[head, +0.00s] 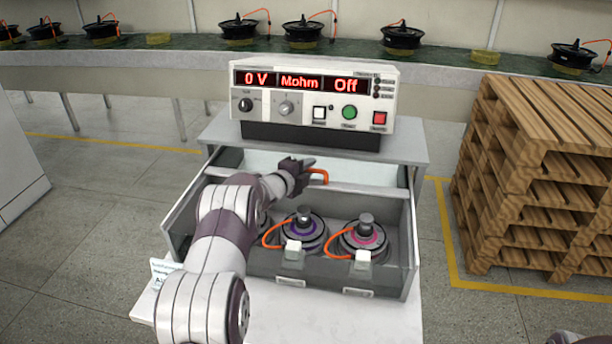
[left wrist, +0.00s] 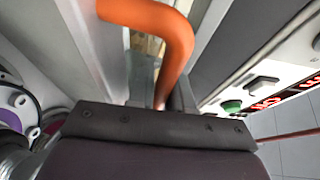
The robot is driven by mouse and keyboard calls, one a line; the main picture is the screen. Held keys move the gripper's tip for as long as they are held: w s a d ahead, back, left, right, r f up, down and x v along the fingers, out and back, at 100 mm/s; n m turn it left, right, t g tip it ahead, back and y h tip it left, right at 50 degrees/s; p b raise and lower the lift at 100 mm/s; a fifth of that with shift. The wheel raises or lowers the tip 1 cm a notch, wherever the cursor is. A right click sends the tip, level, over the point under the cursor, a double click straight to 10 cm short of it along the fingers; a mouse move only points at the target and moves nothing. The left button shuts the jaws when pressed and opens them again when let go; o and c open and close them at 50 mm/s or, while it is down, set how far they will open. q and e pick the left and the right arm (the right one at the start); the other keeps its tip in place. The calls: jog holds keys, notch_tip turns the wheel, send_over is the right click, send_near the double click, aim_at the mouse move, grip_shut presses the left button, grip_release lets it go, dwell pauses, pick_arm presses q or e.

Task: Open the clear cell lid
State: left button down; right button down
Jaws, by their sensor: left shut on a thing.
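The grey open-topped cell (head: 407,260) stands below the tester. The clear lid (head: 375,172) shows as a pale see-through panel at the back of the cell, with a light bar along its near edge; its exact tilt is hard to tell. Its orange handle (head: 320,174) also shows large in the left wrist view (left wrist: 172,45). My left gripper (head: 305,170) reaches over the cell and is shut on the handle. The fingertips are mostly hidden in the left wrist view (left wrist: 165,100).
Hub motors with purple (head: 304,230) and pink (head: 362,237) rings sit in the cell with orange cables. The tester (head: 315,100) stands close behind, reading 0 V and Off. Wooden pallets (head: 540,180) are stacked right. A conveyor (head: 180,55) with several motors runs behind.

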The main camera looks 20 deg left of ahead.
pick_arm(q)
jog(key=c, duration=1.4)
grip_release()
jog(key=shift+s, duration=0.15)
jog(key=v, duration=1.2)
jog(key=shift+s+b, duration=0.25)
jog(key=shift+b, duration=0.2)
jog(key=shift+a, duration=0.1)
